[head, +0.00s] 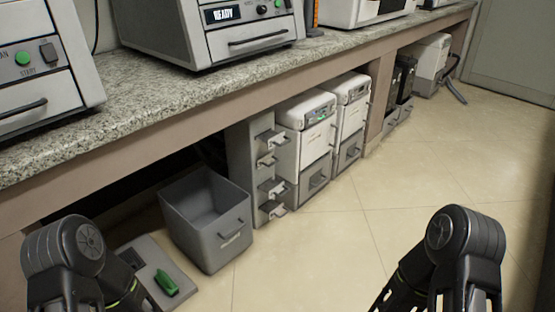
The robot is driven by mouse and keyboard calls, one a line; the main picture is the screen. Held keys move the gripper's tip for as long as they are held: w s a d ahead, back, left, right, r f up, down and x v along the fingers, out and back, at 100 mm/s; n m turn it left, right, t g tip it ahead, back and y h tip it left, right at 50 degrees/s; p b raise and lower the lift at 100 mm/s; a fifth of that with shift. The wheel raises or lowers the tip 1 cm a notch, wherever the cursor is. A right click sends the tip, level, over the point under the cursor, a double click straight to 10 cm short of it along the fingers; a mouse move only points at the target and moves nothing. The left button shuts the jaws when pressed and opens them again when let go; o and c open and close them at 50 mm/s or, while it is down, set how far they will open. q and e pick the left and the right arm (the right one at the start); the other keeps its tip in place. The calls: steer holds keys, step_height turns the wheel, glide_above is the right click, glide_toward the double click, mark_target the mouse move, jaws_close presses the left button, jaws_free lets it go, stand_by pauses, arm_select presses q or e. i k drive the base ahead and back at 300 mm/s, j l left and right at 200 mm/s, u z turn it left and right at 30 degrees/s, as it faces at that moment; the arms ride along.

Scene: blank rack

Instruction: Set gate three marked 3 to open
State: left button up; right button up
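I see no gate with a readable 3. A grey upright unit (255,172) under the counter carries several small protruding grey brackets or handles (272,188), one above another. Any marks on them are too small to read. On the floor at the lower left lies a grey plate (150,255) with a green handle or switch (166,283); my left arm partly hides the plate, and no number shows on it. My two black arms come in at the bottom left and bottom right. Neither gripper's fingertips show.
A grey open bin (222,240) stands on the floor beside the upright unit. White machines (306,140) stand under the counter to its right. The speckled counter (170,108) above holds a device reading READY (222,14). The tiled floor (350,240) at centre is clear.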

mark_target(261, 162)
steer(key=i+l+u, duration=0.1)
steer(key=u, duration=0.55)
steer(key=i+l+u, duration=0.15)
steer(key=l, duration=0.2)
steer(key=i+l+u, duration=0.15)
steer(key=l, duration=0.2)
steer(key=i+l+u, duration=0.15)
steer(key=l, duration=0.2)
steer(key=l+u, duration=0.15)
steer(key=l, duration=0.25)
steer(key=i+l+u, duration=0.15)
steer(key=l, duration=0.25)
steer(key=i+l, duration=0.1)
steer(key=l, duration=0.5)
